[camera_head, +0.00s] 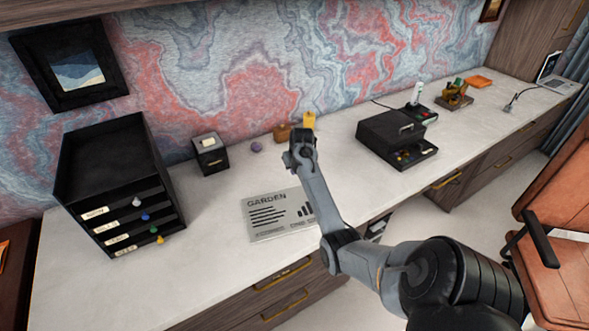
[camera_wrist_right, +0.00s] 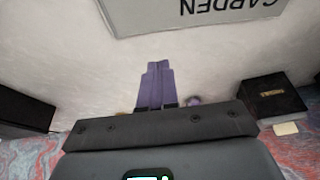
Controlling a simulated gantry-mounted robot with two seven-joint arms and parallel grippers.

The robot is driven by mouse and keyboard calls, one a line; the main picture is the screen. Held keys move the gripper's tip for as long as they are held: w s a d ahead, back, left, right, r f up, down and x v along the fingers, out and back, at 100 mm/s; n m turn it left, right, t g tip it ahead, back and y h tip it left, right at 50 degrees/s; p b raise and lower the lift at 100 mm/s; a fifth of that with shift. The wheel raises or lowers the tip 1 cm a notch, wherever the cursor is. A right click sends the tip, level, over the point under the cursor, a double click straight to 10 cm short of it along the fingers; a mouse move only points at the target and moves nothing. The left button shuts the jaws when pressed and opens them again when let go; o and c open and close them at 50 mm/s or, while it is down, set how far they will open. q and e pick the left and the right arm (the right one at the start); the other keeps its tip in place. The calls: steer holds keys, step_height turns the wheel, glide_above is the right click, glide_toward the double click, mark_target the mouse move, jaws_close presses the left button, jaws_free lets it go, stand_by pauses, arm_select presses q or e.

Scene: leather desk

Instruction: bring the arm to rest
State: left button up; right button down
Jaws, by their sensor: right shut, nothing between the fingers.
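My right arm comes in from the lower right of the head view and reaches over the desk. Its gripper (camera_head: 292,161) is above the white desk top (camera_head: 200,245), just behind the grey GARDEN sheet (camera_head: 278,214). In the wrist view the two purple fingers (camera_wrist_right: 155,68) lie together with nothing between them. They point toward the GARDEN sheet (camera_wrist_right: 190,14), apart from it. In the head view my own arm hides part of the gripper. My left gripper is in neither view.
A black drawer unit (camera_head: 112,185) stands left. A small black box (camera_head: 211,155) and purple ball (camera_head: 256,147) are near the wall; orange-brown blocks (camera_head: 282,132) and a yellow block (camera_head: 309,119) stand behind the gripper. A larger black box (camera_head: 392,136) is right. The front-left desk is clear.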

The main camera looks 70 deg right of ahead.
stand_by(0.3)
steer(key=a+f+n, duration=0.2)
steer(key=a+n, duration=0.1)
steer(key=a, duration=0.7)
steer(key=a+f+n, duration=0.2)
steer(key=a+n, duration=0.1)
steer(key=a, duration=0.8)
steer(key=a+f+n, duration=0.2)
steer(key=a+n, duration=0.1)
steer(key=a, duration=0.7)
steer(key=shift+s+a+f+h, duration=0.25)
steer(key=shift+a+h, duration=0.15)
steer(key=s+a+r+n+y, duration=0.1)
steer(key=s+a, duration=0.3)
steer(key=a, duration=0.4)
steer(key=s+a+r+n+t+y, duration=0.1)
steer(key=s+a+y, duration=0.15)
steer(key=a, duration=0.45)
steer(key=s+a+r+n+y, duration=0.1)
steer(key=s+a, duration=0.3)
steer(key=a, duration=0.4)
step_height(320, 180, up, 32)
steer(key=p, duration=3.3)
step_height(320, 180, down, 42)
steer(key=b, duration=4.3)
steer(key=shift+f, duration=0.2)
